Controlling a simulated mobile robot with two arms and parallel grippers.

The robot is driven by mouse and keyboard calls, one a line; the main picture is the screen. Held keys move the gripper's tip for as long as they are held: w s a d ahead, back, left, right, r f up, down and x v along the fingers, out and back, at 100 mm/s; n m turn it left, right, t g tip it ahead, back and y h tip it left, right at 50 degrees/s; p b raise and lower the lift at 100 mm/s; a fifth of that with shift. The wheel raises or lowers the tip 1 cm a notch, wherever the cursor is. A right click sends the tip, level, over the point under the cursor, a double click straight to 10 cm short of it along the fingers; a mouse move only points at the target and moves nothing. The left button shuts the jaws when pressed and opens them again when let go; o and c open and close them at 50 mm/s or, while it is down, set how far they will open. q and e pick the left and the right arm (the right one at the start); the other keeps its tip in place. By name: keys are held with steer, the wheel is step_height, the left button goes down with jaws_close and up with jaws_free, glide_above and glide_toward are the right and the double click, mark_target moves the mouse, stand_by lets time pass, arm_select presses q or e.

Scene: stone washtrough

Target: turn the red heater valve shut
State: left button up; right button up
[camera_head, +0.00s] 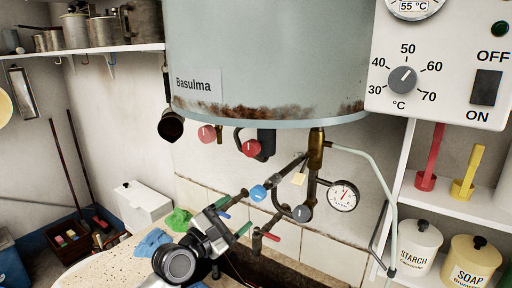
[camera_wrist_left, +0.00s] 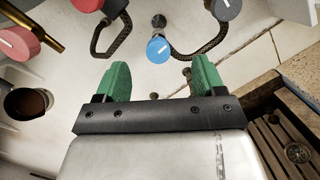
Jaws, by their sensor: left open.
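Two round red knobs sit under the pale blue heater tank (camera_head: 262,60): one on the left (camera_head: 207,133) and one on a dark looped hose (camera_head: 251,148). Both also show at the top left of the wrist view, the left one (camera_wrist_left: 22,40) and the hose one (camera_wrist_left: 87,4), partly cut off. I cannot tell which is the heater valve. My left gripper (camera_head: 233,216) is open and empty, below the red knobs and left of the blue knob (camera_head: 258,193). In the wrist view its green fingers (camera_wrist_left: 161,80) stand apart, with the blue knob (camera_wrist_left: 158,48) beyond them. My right gripper is not in view.
A grey knob (camera_head: 302,213), a pressure gauge (camera_head: 343,195) and a red-handled tap (camera_head: 270,236) are close to the right of my gripper. A control panel (camera_head: 440,65) hangs at the upper right. Cloths (camera_head: 153,242) lie on the ledge at left.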

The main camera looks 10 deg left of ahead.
mark_target(249, 152)
arm_select(q)
steer(key=w+a+r+n+t, duration=0.2)
steer(key=w+r+n+t, duration=0.15)
steer(key=r+n, duration=0.45)
steer(key=shift+m, duration=0.8)
steer(key=p+x, duration=0.1)
steer(key=x, duration=0.8)
steer(key=shift+w+d+r, duration=0.1)
steer(key=shift+w+r, duration=0.2)
steer(key=shift+w, duration=0.3)
steer(key=shift+c, duration=0.2)
